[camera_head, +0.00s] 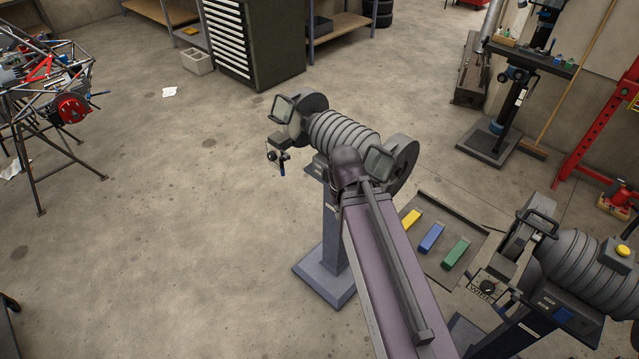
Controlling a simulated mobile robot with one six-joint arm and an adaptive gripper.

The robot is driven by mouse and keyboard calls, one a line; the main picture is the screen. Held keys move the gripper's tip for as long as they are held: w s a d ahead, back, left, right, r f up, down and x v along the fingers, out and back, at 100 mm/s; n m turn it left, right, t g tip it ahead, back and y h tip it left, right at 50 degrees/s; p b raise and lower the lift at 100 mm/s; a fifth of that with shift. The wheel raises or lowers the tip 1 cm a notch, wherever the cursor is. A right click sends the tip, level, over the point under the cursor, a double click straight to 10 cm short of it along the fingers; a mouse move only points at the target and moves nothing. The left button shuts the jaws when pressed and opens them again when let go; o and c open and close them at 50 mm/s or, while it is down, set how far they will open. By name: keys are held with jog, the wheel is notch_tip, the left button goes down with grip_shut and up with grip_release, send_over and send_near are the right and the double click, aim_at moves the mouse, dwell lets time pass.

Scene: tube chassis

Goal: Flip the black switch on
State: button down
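I cannot single out the black switch with certainty. A bench grinder (346,131) with a ribbed grey body and a wheel at each end stands on a blue-grey pedestal in the middle of the head view. My purple-grey arm (385,265) reaches up from the bottom and covers part of this grinder's front. A second ribbed grey machine (578,262) stands at the lower right. My gripper does not show.
A grey tray (475,232) with yellow, blue and green bars lies between the two machines. A dark drawer cabinet (250,45) stands at the back. A red-and-grey tube frame (45,90) is at the left. The floor at the lower left is mostly clear.

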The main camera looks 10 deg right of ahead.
jog(key=w+d+f+n+h+b, duration=0.1)
jog(key=w+f+h+b, duration=0.25)
jog(key=f+b, duration=0.3)
jog(key=n+t+h+b, duration=0.6)
jog(key=t+h+b, duration=0.4)
jog(key=b, duration=1.7)
send_near(326, 181)
jog(key=f+v, duration=0.1)
jog(key=v, duration=0.5)
jog(key=shift+w+a+r, duration=0.2)
jog(key=shift+a+r, duration=0.1)
jog(key=shift+r, duration=0.35)
jog(key=b+x, duration=0.1)
jog(key=x, duration=1.2)
jog(key=shift+w+d+f, duration=0.1)
jog(key=shift+d+f, duration=0.1)
jog(key=shift+d, duration=0.05)
jog(key=shift+w+d, duration=0.1)
jog(key=shift+d, duration=0.1)
jog(key=shift+d+b, duration=0.15)
jog(key=shift+b, duration=0.15)
